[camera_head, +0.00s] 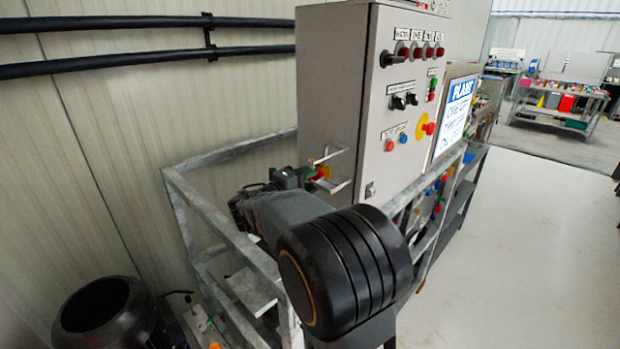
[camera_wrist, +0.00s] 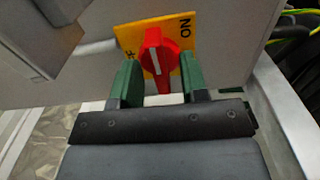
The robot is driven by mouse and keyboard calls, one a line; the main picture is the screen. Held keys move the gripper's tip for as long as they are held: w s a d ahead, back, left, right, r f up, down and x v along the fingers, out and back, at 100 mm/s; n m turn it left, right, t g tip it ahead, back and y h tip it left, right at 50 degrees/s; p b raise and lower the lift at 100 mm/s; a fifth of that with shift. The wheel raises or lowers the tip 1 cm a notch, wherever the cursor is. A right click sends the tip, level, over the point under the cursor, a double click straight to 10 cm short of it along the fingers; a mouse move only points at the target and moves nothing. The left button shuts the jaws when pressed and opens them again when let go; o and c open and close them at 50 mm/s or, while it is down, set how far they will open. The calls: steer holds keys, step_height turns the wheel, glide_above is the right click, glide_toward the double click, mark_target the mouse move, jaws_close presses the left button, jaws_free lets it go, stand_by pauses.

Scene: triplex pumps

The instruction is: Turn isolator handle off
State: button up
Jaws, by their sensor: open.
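The red isolator handle (camera_wrist: 158,52) sits on a yellow plate (camera_wrist: 185,68) on the grey cabinet side. "ON" is lettered at the plate's upper right; the lettering at its left is mostly hidden. The white line on the handle stands nearly upright in the wrist view. My gripper (camera_wrist: 158,80) is open, with one green finger on each side of the handle; I cannot tell whether they touch it. In the head view my gripper (camera_head: 325,172) is at the cabinet's left side, and the handle there is mostly hidden.
The grey control cabinet (camera_head: 330,90) carries switches and buttons on its front. A metal frame rail (camera_head: 215,215) runs around my arm. A black motor (camera_head: 100,310) stands at lower left. Yellow-green wires (camera_wrist: 300,25) hang at right in the wrist view. Open floor (camera_head: 540,250) lies to the right.

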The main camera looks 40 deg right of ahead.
steer(key=shift+d, duration=0.3)
jaws_close()
stand_by(0.3)
